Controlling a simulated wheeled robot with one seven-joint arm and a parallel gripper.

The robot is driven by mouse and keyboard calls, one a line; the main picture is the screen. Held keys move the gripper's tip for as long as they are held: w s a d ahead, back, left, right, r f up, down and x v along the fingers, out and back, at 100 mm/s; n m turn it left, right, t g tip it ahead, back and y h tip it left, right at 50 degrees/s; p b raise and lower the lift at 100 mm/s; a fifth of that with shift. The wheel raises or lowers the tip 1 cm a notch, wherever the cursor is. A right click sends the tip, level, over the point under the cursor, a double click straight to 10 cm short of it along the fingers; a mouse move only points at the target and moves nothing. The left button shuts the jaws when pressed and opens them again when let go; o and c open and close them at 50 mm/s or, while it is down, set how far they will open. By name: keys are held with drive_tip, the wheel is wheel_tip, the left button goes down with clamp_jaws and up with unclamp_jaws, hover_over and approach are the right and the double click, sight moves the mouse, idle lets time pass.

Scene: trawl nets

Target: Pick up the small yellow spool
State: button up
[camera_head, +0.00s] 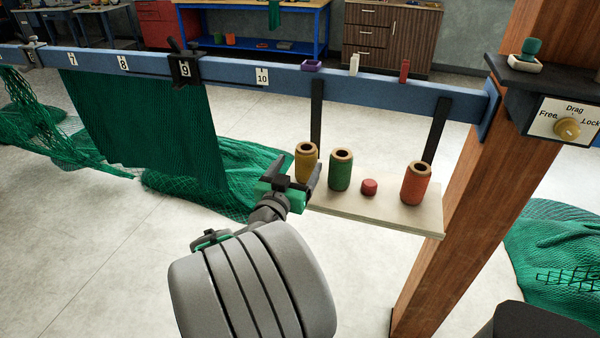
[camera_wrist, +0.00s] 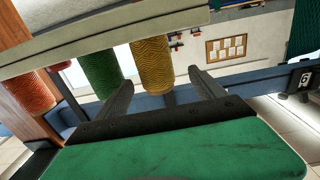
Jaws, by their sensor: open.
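The small yellow spool (camera_head: 306,164) stands upright at the left end of a pale shelf (camera_head: 420,217). My gripper (camera_head: 297,164) is open and close to it, with one finger on each side of the spool in the picture. In the wrist view, where the scene is upside down, the yellow spool (camera_wrist: 152,62) shows between the two spread fingers (camera_wrist: 162,78). No contact shows, and I cannot tell how far the spool lies between the fingertips.
A green spool (camera_head: 340,170) stands just right of the yellow one. A small red piece (camera_head: 369,187) and an orange spool (camera_head: 416,183) are farther right. A blue rail (camera_head: 340,84) runs behind the shelf, and dark brackets (camera_head: 317,118) hang from it. Green netting (camera_head: 150,130) hangs at left.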

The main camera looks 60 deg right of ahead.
sight(301, 172)
wheel_tip(301, 172, down, 3)
drive_tip(key=shift+d+f+b, duration=0.1)
drive_tip(key=shift+b, duration=0.95)
drive_tip(key=d+p, duration=0.1)
drive_tip(key=d, duration=0.4)
drive_tip(key=d+p, duration=0.1)
drive_tip(key=d, duration=0.1)
drive_tip(key=shift+w+d+r+p, duration=0.15)
drive_tip(key=shift+d+r+p, duration=0.05)
drive_tip(key=shift+r+p, duration=0.15)
drive_tip(key=shift+d, duration=0.2)
drive_tip(key=shift+a, duration=0.1)
drive_tip(key=c, duration=1.6)
drive_tip(key=shift+o, duration=0.2)
